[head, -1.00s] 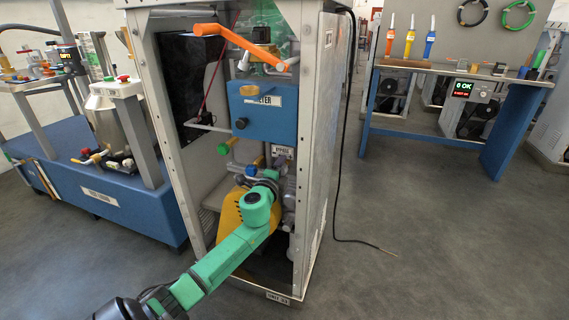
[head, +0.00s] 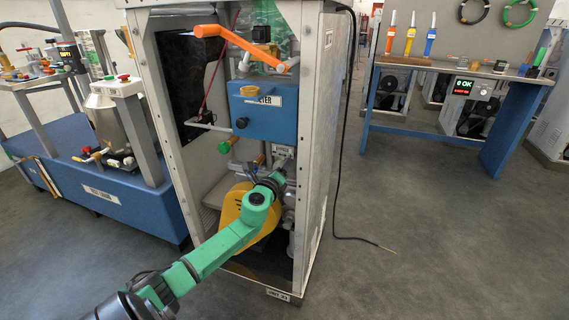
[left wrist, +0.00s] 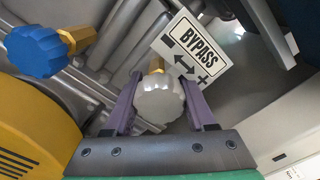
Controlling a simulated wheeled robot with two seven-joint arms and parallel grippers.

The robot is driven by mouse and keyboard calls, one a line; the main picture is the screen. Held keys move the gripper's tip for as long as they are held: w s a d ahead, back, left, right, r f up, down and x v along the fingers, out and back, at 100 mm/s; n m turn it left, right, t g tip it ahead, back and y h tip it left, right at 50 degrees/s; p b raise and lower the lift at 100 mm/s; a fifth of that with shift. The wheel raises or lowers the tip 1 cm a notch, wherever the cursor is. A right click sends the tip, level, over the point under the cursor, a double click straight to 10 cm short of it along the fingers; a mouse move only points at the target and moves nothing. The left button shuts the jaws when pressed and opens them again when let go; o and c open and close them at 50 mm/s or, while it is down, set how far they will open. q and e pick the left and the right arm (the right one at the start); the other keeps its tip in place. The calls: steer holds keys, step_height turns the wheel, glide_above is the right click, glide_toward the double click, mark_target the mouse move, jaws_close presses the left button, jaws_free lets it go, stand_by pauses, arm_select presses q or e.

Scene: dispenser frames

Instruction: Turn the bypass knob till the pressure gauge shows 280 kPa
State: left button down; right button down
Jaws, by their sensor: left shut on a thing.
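The bypass knob (left wrist: 159,99) is round, ribbed and silver-grey, on a brass stem, in the left wrist view. My left gripper (left wrist: 159,80) is shut on it, one purple finger on each side. A white BYPASS label (left wrist: 195,50) with minus, a double arrow and plus is just behind the knob; it also shows in the head view (head: 284,151). In the head view my left gripper (head: 278,175) reaches low inside the cabinet, and its arm hides the knob. I cannot make out a pressure gauge or its reading. My right gripper is not in view.
A blue ribbed knob (left wrist: 36,50) and a yellow housing (left wrist: 30,130) are close at the left of the gripper. The white cabinet frame (head: 316,150) stands close on the right. Above are a blue METER box (head: 262,115) and an orange bar (head: 240,43).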

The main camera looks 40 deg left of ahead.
arm_select(q)
steer(key=shift+f, duration=0.15)
stand_by(0.3)
steer(key=shift+c, duration=1.4)
jaws_free()
steer(key=shift+o, duration=0.2)
